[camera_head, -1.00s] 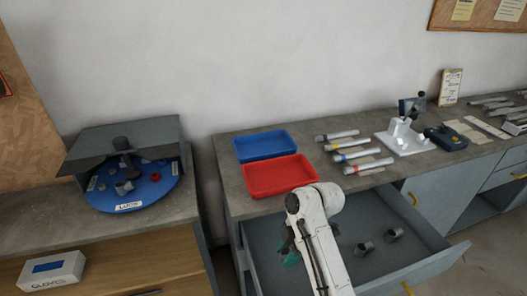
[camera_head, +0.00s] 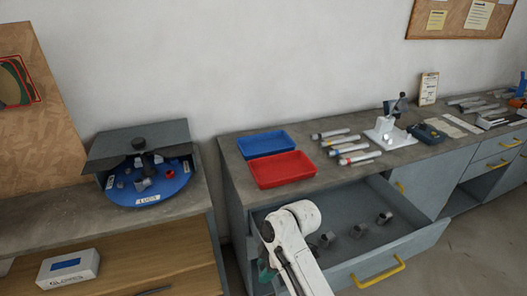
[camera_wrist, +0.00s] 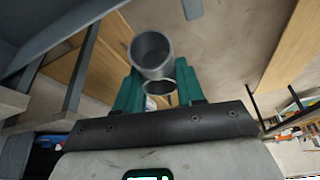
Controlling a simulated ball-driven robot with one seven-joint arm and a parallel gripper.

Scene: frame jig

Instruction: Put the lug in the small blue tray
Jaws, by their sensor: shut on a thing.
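My gripper (camera_wrist: 158,78), with teal fingers, is shut on a grey hollow cylindrical lug (camera_wrist: 151,50) in the wrist view. A second, smaller ring opening shows just below the lug's main ring. In the head view my white arm hangs over the left part of the open drawer, and only a bit of teal finger (camera_head: 266,272) shows; the held lug is hidden there. The small blue tray (camera_head: 264,145) lies on the bench top, left of and behind the drawer. It looks empty.
A red tray (camera_head: 281,170) sits directly in front of the blue one. Several grey pieces (camera_head: 357,231) lie in the open drawer (camera_head: 375,262). Tubes (camera_head: 345,147) lie right of the trays. A blue turntable (camera_head: 150,189) marked LUGS stands on the left bench, across a gap.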

